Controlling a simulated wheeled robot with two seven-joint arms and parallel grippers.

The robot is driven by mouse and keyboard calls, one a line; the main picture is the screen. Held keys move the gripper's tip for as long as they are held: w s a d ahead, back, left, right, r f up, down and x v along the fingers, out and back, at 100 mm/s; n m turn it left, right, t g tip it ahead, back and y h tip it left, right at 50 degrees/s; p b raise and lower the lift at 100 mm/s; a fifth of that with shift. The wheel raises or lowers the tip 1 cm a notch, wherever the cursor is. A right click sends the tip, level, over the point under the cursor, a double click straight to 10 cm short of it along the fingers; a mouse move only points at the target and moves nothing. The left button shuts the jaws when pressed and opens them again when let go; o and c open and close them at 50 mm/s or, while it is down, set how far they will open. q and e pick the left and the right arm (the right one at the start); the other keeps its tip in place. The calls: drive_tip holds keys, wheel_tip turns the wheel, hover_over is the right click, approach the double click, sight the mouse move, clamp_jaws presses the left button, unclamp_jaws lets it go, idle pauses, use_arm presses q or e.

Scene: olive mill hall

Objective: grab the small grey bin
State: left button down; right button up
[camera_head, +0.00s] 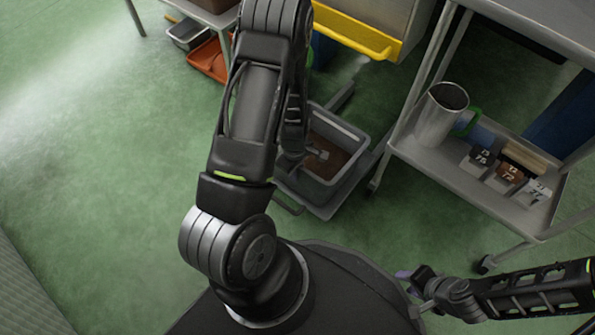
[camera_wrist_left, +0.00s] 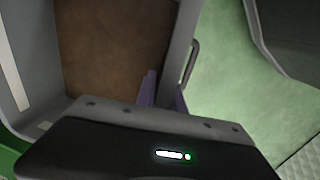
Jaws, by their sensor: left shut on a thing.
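The grey bin (camera_head: 348,190) stands on the green floor ahead of my base, with a brown inside and a handle on its near side. My left gripper (camera_head: 318,154) reaches down at the bin, partly hidden by my own left arm. In the left wrist view, the two fingers (camera_wrist_left: 165,93) stand on either side of the bin's wall (camera_wrist_left: 180,48) and are shut on it. The bin's handle (camera_wrist_left: 193,62) shows beside them. My right gripper (camera_head: 412,290) is at the lower right, away from the bin, its fingers apart and empty.
A metal cart (camera_head: 450,168) stands close to the right of the bin, carrying a metal jug (camera_head: 438,118) and several small labelled blocks. A yellow-edged unit (camera_head: 355,33) is behind. An orange tray (camera_head: 207,60) and another grey bin (camera_head: 186,36) lie at the back left. Floor at left is clear.

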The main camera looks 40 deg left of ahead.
use_arm(q)
wheel_tip(320, 180, up, 8)
drive_tip(key=p, duration=0.3)
drive_tip(key=shift+w+f, duration=0.1)
drive_tip(key=shift+f, duration=0.15)
drive_tip(key=shift+a, duration=0.1)
idle(0.3)
